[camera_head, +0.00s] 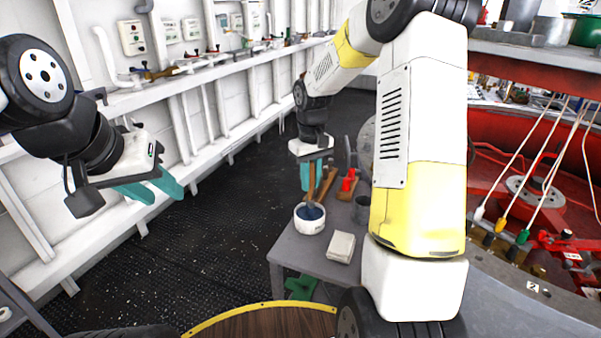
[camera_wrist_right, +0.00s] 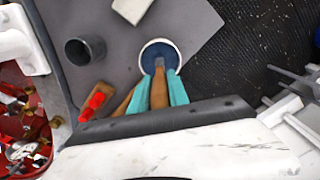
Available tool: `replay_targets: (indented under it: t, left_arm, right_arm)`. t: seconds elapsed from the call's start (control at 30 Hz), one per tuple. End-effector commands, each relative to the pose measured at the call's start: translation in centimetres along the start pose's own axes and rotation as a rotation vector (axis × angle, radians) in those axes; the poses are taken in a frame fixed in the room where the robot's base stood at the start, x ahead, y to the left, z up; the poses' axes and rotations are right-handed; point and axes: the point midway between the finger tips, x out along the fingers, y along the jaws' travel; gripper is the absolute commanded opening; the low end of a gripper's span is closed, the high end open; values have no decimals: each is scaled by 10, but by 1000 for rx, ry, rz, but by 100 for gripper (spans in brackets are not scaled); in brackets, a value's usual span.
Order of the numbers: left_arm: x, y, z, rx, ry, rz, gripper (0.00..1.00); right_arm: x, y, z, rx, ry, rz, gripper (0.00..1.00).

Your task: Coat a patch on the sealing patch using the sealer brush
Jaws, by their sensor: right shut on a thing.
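My right gripper (camera_wrist_right: 160,92) is shut on the wooden handle of the sealer brush (camera_wrist_right: 159,89), above the small grey table. The brush points down into a white pot (camera_head: 310,225) with dark blue content. Its tip is over or in the blue; I cannot tell how deep. The pot also shows in the wrist view (camera_wrist_right: 146,61). A pale square pad (camera_head: 341,247), likely the sealing patch, lies flat on the table in front of the pot. It is partly cut off in the wrist view (camera_wrist_right: 131,9). My left gripper (camera_head: 156,188) is open and empty, far left of the table.
The grey table (camera_head: 297,262) also holds a dark cup (camera_wrist_right: 85,49), a wooden block with red parts (camera_wrist_right: 95,101) and another wooden piece close beside the right gripper. A white wall with ledges runs along the left. Red machinery (camera_head: 540,180) stands on the right.

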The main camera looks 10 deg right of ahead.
Motion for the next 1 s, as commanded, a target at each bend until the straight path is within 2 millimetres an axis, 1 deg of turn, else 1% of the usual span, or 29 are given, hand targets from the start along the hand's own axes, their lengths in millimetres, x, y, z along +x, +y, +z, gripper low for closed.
replay_targets:
  t: [0.07,0.17,0.8,1.0]
  left_arm:
    - [0,0,0,0,0,0,36]
    - [0,0,0,0,0,0,36]
    - [0,0,0,0,0,0,36]
    - [0,0,0,0,0,0,36]
  right_arm:
    - [1,0,1,0,-3,-2,0]
    - [-3,0,0,0,-2,-1,0]
    - [-56,0,0,0,1,0,0]
    - [-68,0,0,0,0,0,0]
